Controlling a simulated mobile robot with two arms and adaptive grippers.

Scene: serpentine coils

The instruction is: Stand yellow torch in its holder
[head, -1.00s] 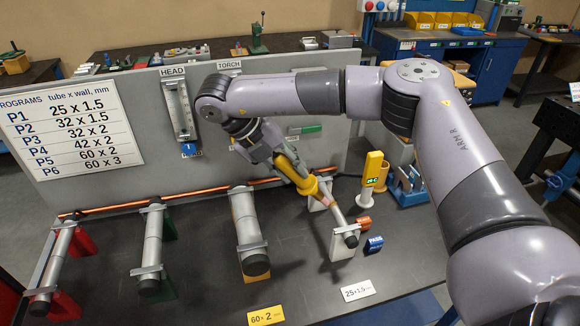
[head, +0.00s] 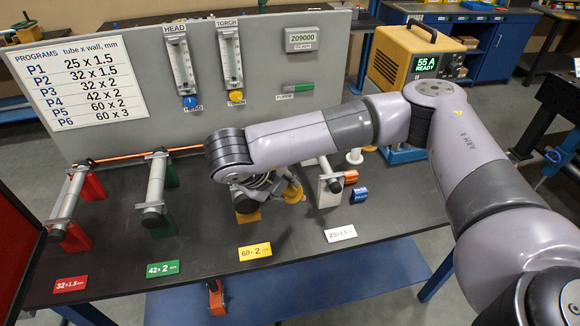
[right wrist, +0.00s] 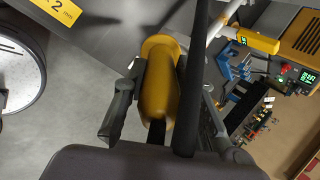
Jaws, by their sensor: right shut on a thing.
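My right gripper (head: 280,188) is shut on the yellow torch (head: 293,194), low over the bench between the 60 x 2 and 25 x 1.5 stands. In the head view the wrist hides most of the torch. In the right wrist view the torch (right wrist: 158,92) lies between the two fingers of the gripper (right wrist: 152,105), its rounded wide end pointing away from the palm. A blue stand (head: 402,153) sits at the bench's right, partly behind my arm; it also shows in the right wrist view (right wrist: 229,72). I cannot tell if it is the torch's holder. My left gripper is not in view.
Tubes rest on red (head: 94,186), green (head: 171,174) and white (head: 328,188) supports. A grey panel (head: 115,140) with gauges stands behind. The bench's front strip is mostly clear.

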